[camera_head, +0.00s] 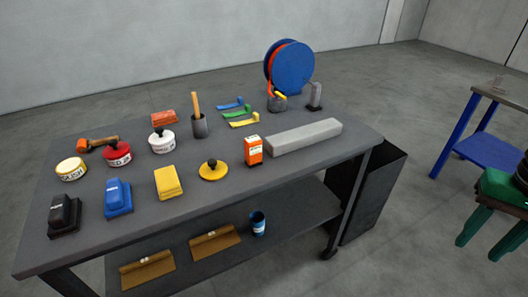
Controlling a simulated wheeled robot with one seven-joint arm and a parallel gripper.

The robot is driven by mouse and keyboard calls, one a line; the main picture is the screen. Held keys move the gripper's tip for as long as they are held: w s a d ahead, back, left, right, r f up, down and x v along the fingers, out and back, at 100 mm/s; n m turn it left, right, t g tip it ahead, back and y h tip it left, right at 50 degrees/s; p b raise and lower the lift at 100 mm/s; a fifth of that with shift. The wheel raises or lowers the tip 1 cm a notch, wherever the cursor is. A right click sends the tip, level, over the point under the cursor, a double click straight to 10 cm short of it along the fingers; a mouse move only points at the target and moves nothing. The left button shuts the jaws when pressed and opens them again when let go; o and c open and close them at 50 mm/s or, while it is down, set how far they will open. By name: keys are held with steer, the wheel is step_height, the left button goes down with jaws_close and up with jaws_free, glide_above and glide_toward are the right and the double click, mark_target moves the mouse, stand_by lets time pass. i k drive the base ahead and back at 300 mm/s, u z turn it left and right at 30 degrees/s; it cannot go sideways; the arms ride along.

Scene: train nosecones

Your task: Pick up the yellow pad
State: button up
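Two yellow things on the grey workbench (250,190) could be the yellow pad. One is a yellow rectangular block (168,182), lying flat near the front edge, right of a blue block-shaped tool. The other is a flat round yellow disc (213,172) with a black knob on top, just right of the block. The two are apart and nothing covers them. I cannot tell from the picture alone which one is called the pad. My gripper is not in view.
A blue tool (118,197) and a black one (65,215) stand left of the block. Tins, a hammer and a blue reel (290,67) stand behind. Floor right of the bench is partly clear.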

mark_target(167, 182)
steer(key=u, duration=1.3)
